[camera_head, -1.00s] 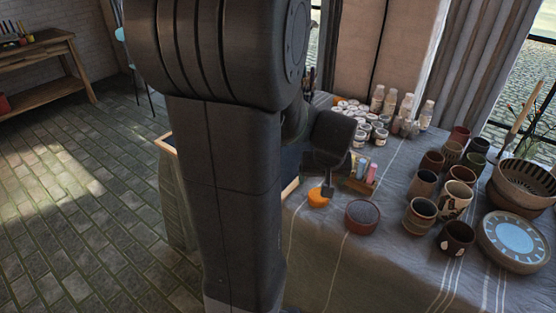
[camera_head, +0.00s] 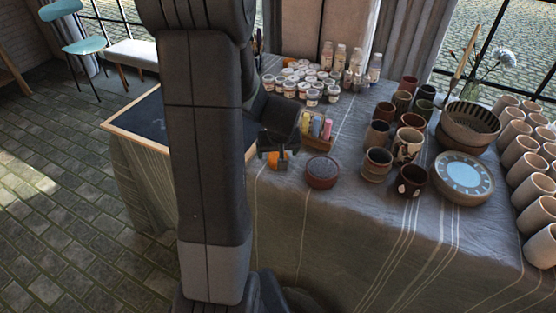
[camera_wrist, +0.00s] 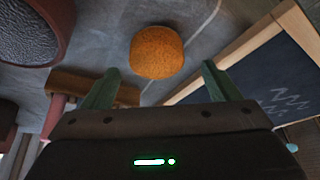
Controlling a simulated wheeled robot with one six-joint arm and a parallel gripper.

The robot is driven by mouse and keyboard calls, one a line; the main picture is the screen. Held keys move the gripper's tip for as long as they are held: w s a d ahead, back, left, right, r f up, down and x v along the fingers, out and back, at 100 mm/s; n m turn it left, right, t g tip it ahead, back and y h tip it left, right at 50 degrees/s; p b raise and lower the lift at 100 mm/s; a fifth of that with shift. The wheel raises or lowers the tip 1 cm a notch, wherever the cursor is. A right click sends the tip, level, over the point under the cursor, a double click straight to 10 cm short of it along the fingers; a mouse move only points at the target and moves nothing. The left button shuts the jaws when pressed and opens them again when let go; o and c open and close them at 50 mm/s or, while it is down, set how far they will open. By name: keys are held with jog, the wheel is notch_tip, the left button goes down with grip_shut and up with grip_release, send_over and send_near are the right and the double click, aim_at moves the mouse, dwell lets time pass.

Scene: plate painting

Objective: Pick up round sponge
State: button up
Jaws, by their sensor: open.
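The round orange sponge (camera_head: 278,160) lies on the grey cloth of the table, left of a round dark-topped reddish pot. In the wrist view the sponge (camera_wrist: 157,52) is whole and sits beyond the two fingertips, near the middle between them. My gripper (camera_head: 274,155) is just at the sponge in the head view and partly covers it. In the wrist view my gripper (camera_wrist: 160,80) is open, with nothing between its fingers. Whether the fingers touch the sponge cannot be told.
The round pot (camera_head: 321,172) stands close right of the sponge. A wooden box of coloured bottles (camera_head: 317,128) is behind it. A framed chalkboard (camera_wrist: 280,80) lies on the other side. Several cups (camera_head: 408,145) and a patterned plate (camera_head: 464,178) stand farther right.

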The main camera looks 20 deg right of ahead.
aim_at(278, 155)
jog(key=shift+x, duration=1.85)
jog(key=shift+d, duration=0.15)
jog(key=c, duration=1.1)
jog(key=shift+c, duration=0.2)
notch_tip(278, 155, up, 10)
jog(key=shift+r+p, duration=0.1)
jog(key=shift+p, duration=0.35)
jog(key=o, duration=0.5)
jog(key=c, duration=0.3)
